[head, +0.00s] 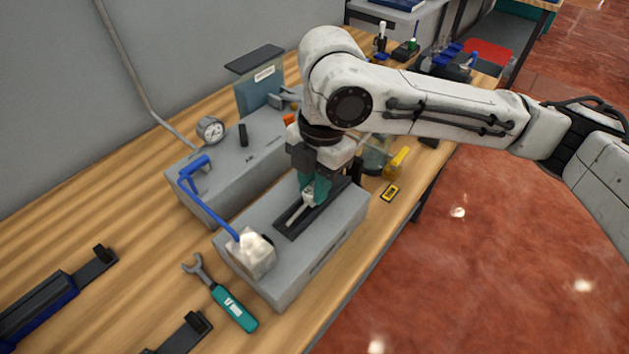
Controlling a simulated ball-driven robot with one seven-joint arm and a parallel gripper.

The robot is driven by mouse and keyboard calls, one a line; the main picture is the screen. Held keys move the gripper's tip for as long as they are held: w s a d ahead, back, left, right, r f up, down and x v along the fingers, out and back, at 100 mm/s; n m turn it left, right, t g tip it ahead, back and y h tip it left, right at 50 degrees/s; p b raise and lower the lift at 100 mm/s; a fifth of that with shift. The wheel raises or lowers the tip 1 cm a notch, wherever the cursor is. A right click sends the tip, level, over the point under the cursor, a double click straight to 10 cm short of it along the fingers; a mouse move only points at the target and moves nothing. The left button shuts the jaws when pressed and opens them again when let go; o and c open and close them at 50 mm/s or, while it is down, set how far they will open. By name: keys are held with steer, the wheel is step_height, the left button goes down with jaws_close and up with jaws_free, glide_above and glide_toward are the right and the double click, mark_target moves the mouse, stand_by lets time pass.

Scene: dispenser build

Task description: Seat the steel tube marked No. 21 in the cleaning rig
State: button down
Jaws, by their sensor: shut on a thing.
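The cleaning rig is a grey box (290,284) on the bench, with a dark channel (283,232) along its top and a pale block (253,254) at its near end. A blue hose (214,212) runs into that block. My gripper (309,199) points down over the channel, its teal fingers shut on a pale metal piece, which looks like the steel tube (296,214). The tube lies low along the channel, apart from the pale block as far as I can see. My fingers hide its far part. No number can be read on it.
A grey unit with a gauge (211,129) stands behind the rig. A teal-handled wrench (231,306) and dark brackets (98,265) lie in front and to the left. A yellow-and-black tag (389,193) and a yellow bottle (396,164) are right of my gripper, near the bench edge.

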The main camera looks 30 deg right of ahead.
mark_target(300, 210)
steer(key=shift+s+a, duration=0.1)
steer(key=shift+a, duration=0.15)
steer(key=shift+s+a, duration=0.1)
steer(key=shift+a, duration=0.2)
steer(key=shift+s+a+p, duration=0.15)
steer(key=shift+a+p, duration=0.1)
steer(key=shift+a, duration=0.3)
steer(key=shift+s+a+p, duration=0.15)
steer(key=shift+a+p, duration=0.05)
steer(key=shift+a, duration=0.35)
steer(key=c, duration=0.6)
jaws_free()
step_height(300, 210, up, 7)
steer(key=p, duration=0.6)
stand_by(0.3)
stand_by(0.5)
